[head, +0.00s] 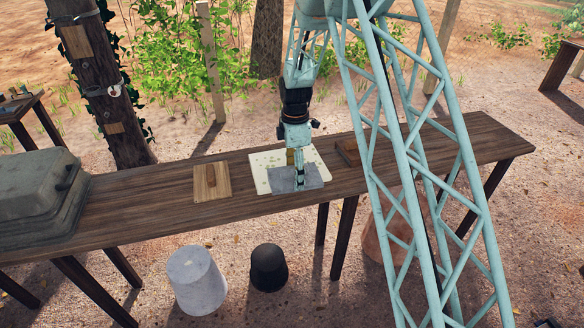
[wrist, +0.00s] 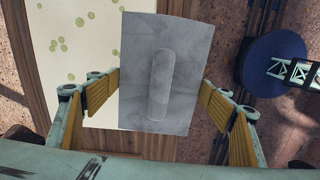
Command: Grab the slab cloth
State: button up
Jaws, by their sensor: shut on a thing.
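The slab cloth appears to be the grey rectangular slab (head: 283,181) with a rounded raised handle. In the wrist view the slab (wrist: 138,100) lies between my fingers, handle facing the camera. My gripper (head: 299,180) is over the slab in the head view. In the wrist view my gripper (wrist: 162,82) has its yellow-padded fingers at the slab's left and right edges, shut on it. The slab overlaps the front of a cream board with green spots (head: 262,160). The head view does not show clearly whether it touches the board.
The wooden table (head: 130,205) runs across the scene. A wooden board with a handle (head: 212,181) lies left, and a wooden block (head: 348,152) lies right. A grey lidded box (head: 40,195) stands at the left end. White (head: 197,280) and black (head: 268,267) buckets stand below in front.

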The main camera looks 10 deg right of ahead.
jog(key=shift+s+r, duration=0.15)
jog(key=shift+s, duration=1.15)
